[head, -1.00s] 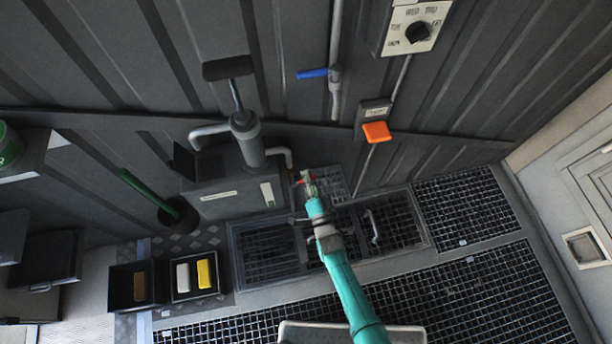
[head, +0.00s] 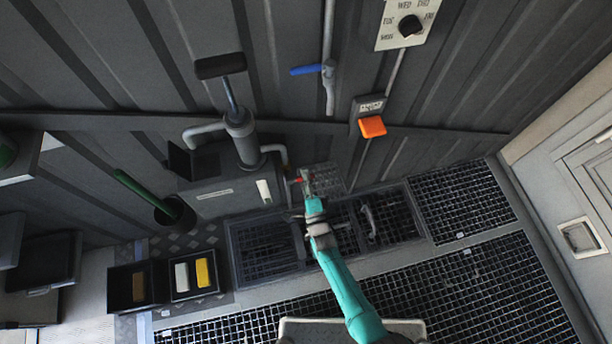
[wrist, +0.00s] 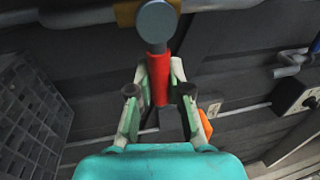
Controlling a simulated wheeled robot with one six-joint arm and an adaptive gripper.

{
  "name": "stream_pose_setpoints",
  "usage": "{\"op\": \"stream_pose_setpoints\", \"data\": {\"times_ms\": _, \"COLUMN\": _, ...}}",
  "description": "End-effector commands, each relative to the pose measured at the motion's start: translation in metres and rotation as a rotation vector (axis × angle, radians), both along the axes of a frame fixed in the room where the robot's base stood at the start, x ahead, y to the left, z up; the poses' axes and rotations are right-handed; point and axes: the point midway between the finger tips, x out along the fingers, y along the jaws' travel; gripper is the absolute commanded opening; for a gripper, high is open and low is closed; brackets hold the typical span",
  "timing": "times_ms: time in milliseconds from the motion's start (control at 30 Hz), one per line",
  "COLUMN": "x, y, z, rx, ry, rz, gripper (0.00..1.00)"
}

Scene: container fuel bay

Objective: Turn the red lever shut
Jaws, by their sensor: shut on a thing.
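The red lever (wrist: 160,80) stands upright in the picture in the wrist view, running down from a round grey-blue end (wrist: 157,21). My gripper (wrist: 160,75) has one pale finger on each side of the lever and is shut on it. The lower end of the lever lies between the fingers. In the head view my gripper (head: 307,182) is low by the wall, right of the grey pump box, and only a small red bit of the lever (head: 298,180) shows beside it.
A blue handle (head: 308,71) on a pipe and an orange block (head: 372,126) are on the wall above. A grey pump (head: 242,138) stands left of my gripper. Dark floor grating (head: 462,205) extends to the right. Two small trays (head: 130,308) sit at the lower left.

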Motion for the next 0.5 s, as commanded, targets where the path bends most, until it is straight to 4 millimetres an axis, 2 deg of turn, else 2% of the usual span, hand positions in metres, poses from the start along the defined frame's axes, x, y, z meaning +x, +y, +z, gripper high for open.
{"op": "stream_pose_setpoints", "data": {"times_ms": 233, "x": -0.0004, "y": 0.0029, "z": 0.0015, "rx": 0.0, "ry": -0.003, "rz": 0.006, "gripper": 0.0}}
{"op": "stream_pose_setpoints", "data": {"times_ms": 267, "x": -0.0003, "y": 0.0029, "z": 0.0015, "rx": 0.0, "ry": -0.003, "rz": 0.006, "gripper": 0.25}}
{"op": "stream_pose_setpoints", "data": {"times_ms": 300, "x": -0.0003, "y": 0.0028, "z": 0.0014, "rx": 0.0, "ry": -0.003, "rz": 0.006, "gripper": 0.3}}
{"op": "stream_pose_setpoints", "data": {"times_ms": 500, "x": -0.0002, "y": 0.0016, "z": 0.0008, "rx": -0.001, "ry": -0.002, "rz": 0.003, "gripper": 0.3}}
